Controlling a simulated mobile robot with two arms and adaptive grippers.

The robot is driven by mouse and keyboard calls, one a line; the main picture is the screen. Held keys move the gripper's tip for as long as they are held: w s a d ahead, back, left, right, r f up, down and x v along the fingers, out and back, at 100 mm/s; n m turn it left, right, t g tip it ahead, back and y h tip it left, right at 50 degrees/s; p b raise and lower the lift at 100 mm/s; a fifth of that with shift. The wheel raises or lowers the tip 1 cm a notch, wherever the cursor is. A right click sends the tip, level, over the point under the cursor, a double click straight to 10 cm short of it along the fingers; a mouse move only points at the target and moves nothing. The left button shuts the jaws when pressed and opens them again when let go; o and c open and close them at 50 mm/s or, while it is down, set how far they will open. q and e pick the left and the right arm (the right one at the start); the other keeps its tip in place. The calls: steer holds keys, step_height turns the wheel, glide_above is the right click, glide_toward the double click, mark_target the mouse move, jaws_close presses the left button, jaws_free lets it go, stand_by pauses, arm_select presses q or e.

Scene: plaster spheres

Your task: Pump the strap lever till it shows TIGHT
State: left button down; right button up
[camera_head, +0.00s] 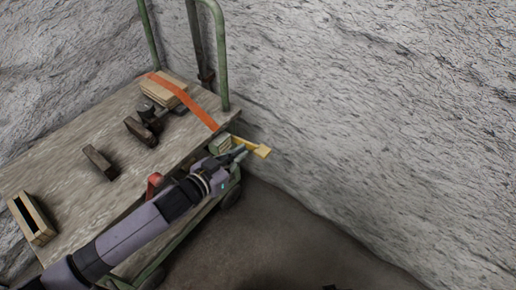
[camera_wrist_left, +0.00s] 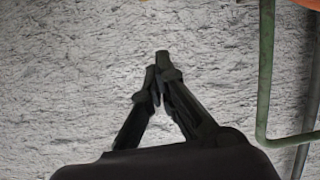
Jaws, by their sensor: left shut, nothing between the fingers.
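The strap lever (camera_head: 262,151) is yellow with a paddle-like end and sticks out from the cart's right front edge. An orange strap (camera_head: 190,103) runs over a stack of wooden boards (camera_head: 163,90) to the cart's edge above the lever. My left gripper (camera_head: 245,151) is shut and empty beside the lever; I cannot tell whether they touch. Its closed fingertips (camera_wrist_left: 162,62) show in the left wrist view against the wall, without the lever in view. A pale box at the lever's base is partly hidden by my gripper, and no TIGHT mark is readable. My right gripper is not in view.
The wooden cart deck (camera_head: 75,130) carries dark blocks (camera_head: 99,162) and an open wooden box (camera_head: 32,218). A green rail (camera_head: 222,50) rises at its far end. A rough grey wall (camera_head: 400,100) stands close behind. Bare floor (camera_head: 290,245) lies at front right.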

arm_select(q)
steer(key=shift+w, duration=0.1)
steer(key=b, duration=0.2)
glide_above(261, 154)
step_height(261, 154, down, 2)
steer(key=f, duration=0.1)
step_height(261, 154, down, 3)
steer(key=shift+a+b, duration=0.1)
steer(key=shift+b, duration=0.4)
steer(key=shift+f, duration=0.25)
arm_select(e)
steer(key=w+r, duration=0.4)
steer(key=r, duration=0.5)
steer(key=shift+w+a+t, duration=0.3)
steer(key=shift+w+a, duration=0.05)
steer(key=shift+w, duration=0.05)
arm_select(q)
steer(key=shift+f, duration=0.15)
